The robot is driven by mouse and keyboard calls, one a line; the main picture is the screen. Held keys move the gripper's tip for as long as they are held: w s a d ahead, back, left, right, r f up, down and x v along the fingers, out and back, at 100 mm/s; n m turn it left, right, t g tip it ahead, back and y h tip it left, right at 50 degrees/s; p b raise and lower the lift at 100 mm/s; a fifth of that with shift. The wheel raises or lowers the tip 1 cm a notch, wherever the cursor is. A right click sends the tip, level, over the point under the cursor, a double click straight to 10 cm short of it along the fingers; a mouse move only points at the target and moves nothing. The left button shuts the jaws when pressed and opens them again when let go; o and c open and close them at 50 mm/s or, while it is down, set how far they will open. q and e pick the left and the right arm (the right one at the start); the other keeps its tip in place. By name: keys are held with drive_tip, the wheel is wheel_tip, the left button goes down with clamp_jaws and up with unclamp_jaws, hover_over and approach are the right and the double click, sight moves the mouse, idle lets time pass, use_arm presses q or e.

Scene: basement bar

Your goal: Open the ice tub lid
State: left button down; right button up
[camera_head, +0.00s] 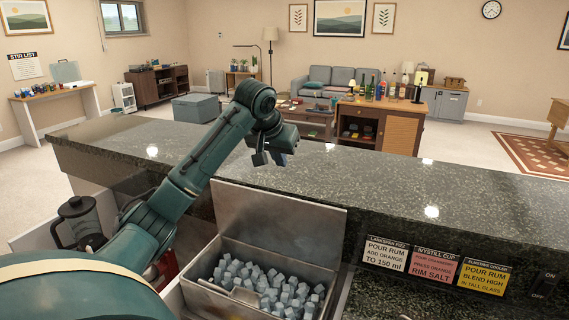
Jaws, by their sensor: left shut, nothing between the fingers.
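The ice tub (207,294) is a metal box set below the raised counter, full of pale ice cubes (258,285). Its lid (275,222) stands upright along the tub's back edge, so the tub is open. A scoop handle (233,292) seems to lie at the front left of the ice. My left arm reaches in from the left over the tub's left side. My left gripper (270,158) is above and behind the lid's top edge, over the dark counter, apart from the lid. It is shut and empty. My right gripper is not in view.
The dark speckled counter (400,190) runs across behind the tub and is mostly clear. Three recipe cards (435,266) are on its front face at right. A dark blender or pitcher (80,222) stands at left near my arm.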

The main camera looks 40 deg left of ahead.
sight(284, 193)
use_arm(q)
drive_tip(key=p+x, duration=0.1)
drive_tip(key=x, duration=0.7)
drive_tip(key=shift+f, duration=0.1)
drive_tip(key=s, duration=0.2)
drive_tip(key=shift+s+d+f+p, duration=0.25)
drive_tip(key=shift+s+d+p, duration=0.1)
drive_tip(key=shift+s+d+f, duration=0.1)
drive_tip(key=shift+s+d, duration=0.05)
drive_tip(key=shift+s, duration=0.15)
drive_tip(key=shift+s+d, duration=0.1)
drive_tip(key=shift+s, duration=0.1)
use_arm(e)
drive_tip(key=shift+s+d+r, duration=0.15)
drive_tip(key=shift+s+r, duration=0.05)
use_arm(q)
drive_tip(key=shift+f, duration=0.1)
